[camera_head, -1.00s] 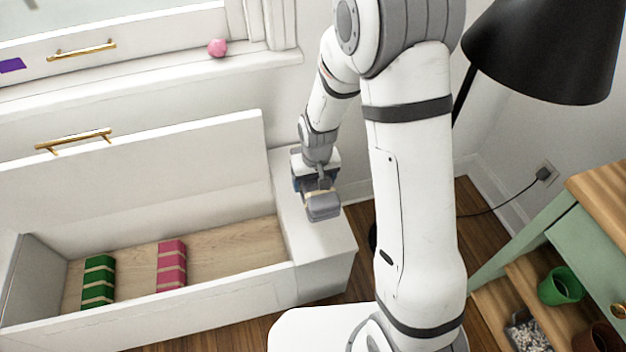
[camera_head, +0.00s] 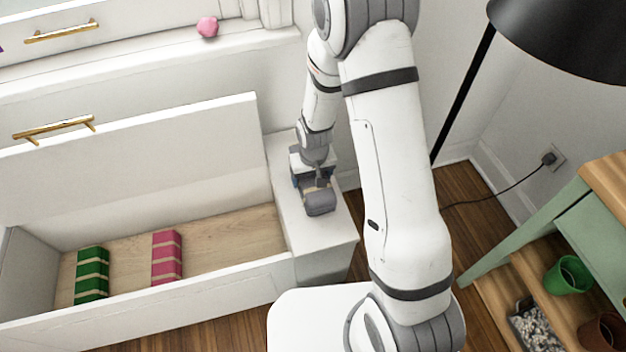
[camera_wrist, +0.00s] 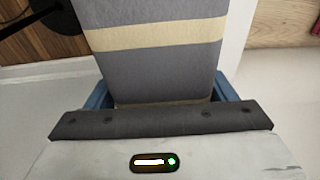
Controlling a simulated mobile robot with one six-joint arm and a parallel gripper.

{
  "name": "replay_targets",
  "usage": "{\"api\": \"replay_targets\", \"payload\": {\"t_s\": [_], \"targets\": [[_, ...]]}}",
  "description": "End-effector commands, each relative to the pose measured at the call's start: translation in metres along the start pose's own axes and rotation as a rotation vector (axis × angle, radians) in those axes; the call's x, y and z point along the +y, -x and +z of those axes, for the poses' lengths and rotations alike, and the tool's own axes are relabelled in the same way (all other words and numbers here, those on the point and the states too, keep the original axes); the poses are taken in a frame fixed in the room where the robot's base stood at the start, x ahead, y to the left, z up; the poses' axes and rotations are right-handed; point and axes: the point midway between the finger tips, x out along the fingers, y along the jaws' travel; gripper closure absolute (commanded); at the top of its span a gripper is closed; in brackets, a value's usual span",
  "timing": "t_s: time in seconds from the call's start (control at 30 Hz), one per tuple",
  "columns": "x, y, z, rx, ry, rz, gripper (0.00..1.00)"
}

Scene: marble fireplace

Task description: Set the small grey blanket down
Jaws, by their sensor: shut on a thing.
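The small grey blanket (camera_head: 320,203) is a folded grey bundle with a pale yellow band. It is at or just above the white end ledge (camera_head: 331,232) of the open bench; I cannot tell whether it touches. In the wrist view the blanket (camera_wrist: 155,70) fills the middle, between the blue fingers of my gripper (camera_wrist: 163,100). My gripper also shows in the head view (camera_head: 315,182), shut on the blanket and pointing down. The blanket's underside is hidden.
The open white bench (camera_head: 150,318) holds a green banded bundle (camera_head: 92,276) and a pink one (camera_head: 167,258). Its raised lid (camera_head: 130,165) stands left of my arm. A black lamp (camera_head: 560,40) and a green table (camera_head: 530,228) stand to the right.

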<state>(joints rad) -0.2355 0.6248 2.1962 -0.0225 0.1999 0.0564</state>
Motion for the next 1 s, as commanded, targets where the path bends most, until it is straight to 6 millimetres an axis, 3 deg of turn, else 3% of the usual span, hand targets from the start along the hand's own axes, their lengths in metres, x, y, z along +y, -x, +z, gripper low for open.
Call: {"api": "replay_targets", "payload": {"t_s": [0.07,0.43,0.47,0.5,0.7,1.0], "targets": [[0.0002,-0.0115,0.0015,-0.001,0.000,0.000,0.50],[0.0005,-0.0157,0.0017,0.001,-0.001,0.000,0.50],[0.0005,-0.0142,0.0016,0.001,-0.001,0.000,0.20],[0.0006,-0.0138,0.0015,0.001,-0.001,0.000,0.17],[0.0007,-0.0138,0.0016,0.000,-0.002,0.000,0.01],[0.0010,-0.0102,0.0011,0.001,-0.002,0.000,0.01]]}}
